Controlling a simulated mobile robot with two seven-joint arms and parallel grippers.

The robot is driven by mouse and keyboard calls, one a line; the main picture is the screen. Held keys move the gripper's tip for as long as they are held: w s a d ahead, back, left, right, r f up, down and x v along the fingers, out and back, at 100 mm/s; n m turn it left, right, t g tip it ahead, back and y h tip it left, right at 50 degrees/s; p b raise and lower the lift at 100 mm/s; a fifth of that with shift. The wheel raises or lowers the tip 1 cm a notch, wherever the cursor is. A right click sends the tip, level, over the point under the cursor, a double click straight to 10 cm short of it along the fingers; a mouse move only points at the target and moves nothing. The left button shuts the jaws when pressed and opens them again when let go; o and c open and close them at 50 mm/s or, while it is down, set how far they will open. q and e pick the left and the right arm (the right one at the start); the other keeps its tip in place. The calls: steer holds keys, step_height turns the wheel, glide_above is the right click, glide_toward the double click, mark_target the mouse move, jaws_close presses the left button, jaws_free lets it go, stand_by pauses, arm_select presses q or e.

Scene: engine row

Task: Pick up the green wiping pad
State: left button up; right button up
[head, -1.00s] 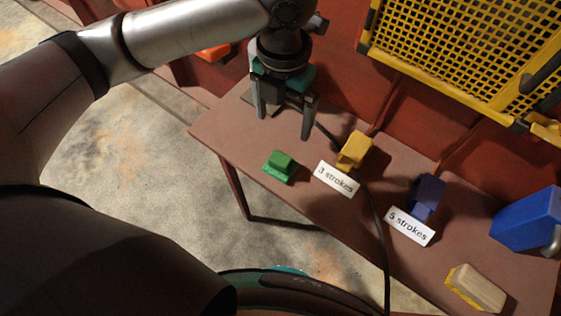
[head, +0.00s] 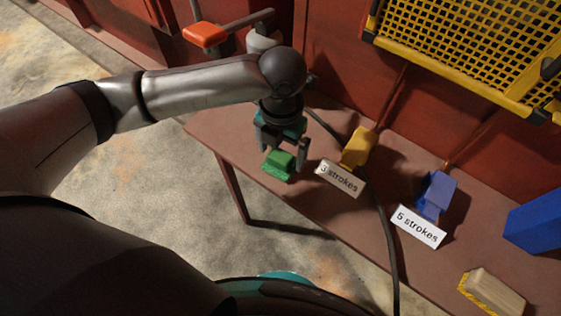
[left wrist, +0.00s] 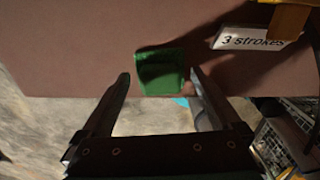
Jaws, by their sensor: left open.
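The green wiping pad (head: 279,164) lies on the brown table near its front edge, at the left part of the table. In the left wrist view the green pad (left wrist: 161,72) sits just beyond the fingertips, roughly centred between them. My left gripper (head: 282,148) is open and empty, pointing down just above and behind the pad. Its two fingers also show in the left wrist view (left wrist: 159,76), one on each side of the pad's near end. I cannot tell whether a finger touches the pad. My right gripper is not in view.
A yellow block (head: 357,147) stands behind a "3 strokes" card (head: 339,179), right of the pad. A blue-violet block (head: 437,192) stands behind a "5 strokes" card (head: 418,227). A dark cable crosses the table. A wood-backed brush (head: 492,292) and blue container (head: 537,222) are farther right.

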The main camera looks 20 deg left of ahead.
mark_target(282, 153)
arm_select(q)
steer(key=shift+f, duration=0.55)
steer(key=shift+c, duration=0.4)
steer(key=shift+r, duration=0.1)
steer(key=c, duration=1.2)
steer(key=shift+o, duration=0.2)
step_height(282, 153, up, 20)
steer(key=p, duration=0.5)
